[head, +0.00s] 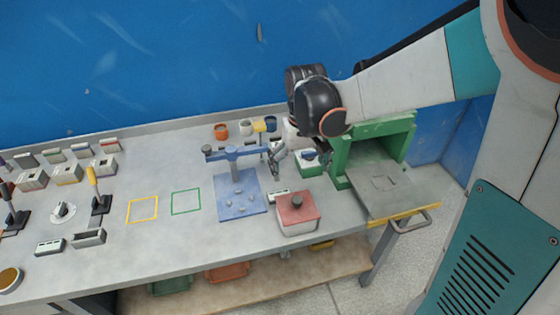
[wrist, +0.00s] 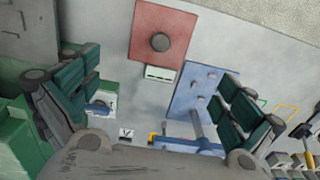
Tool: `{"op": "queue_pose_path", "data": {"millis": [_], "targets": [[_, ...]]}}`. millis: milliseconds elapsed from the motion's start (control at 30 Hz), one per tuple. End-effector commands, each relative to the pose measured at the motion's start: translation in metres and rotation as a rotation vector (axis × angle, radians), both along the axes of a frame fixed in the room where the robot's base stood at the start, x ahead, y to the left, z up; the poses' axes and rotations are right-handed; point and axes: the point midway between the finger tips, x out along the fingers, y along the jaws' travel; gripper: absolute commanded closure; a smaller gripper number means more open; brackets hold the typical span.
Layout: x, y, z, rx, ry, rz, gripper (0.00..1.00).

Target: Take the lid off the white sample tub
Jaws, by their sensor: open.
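The white sample tub (head: 297,229) stands near the front edge of the bench, its pale side showing below a flat red lid (head: 290,212). The lid sits on the tub and has a dark round knob on top. In the wrist view the lid (wrist: 145,25) is seen from above at the top centre, with the knob in its middle; the tub's sides are hidden there. My gripper (head: 277,157) is behind and above the lid, apart from it. In the wrist view my gripper (wrist: 158,100) has its fingers wide apart with nothing held between them.
A blue stand (head: 240,204) with a post and arm is left of the tub. A green frame (head: 340,165) stands to the right, with a small green-and-white box (head: 312,170) beside it. A small white label block (wrist: 160,74) lies next to the lid. Left bench areas with outlined squares are clear.

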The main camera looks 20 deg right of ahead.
Motion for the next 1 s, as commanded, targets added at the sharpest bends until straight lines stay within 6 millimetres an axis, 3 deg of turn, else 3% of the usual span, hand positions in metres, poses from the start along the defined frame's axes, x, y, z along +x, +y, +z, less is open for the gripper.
{"op": "queue_pose_path", "data": {"millis": [433,767,1000], "targets": [[0.0,0.0,-0.071,0.0,0.003,0.0,0.0],[-0.001,0.0,-0.092,0.0,0.003,0.0,0.0],[-0.002,0.001,-0.125,0.0,0.003,0.0,0.0]]}}
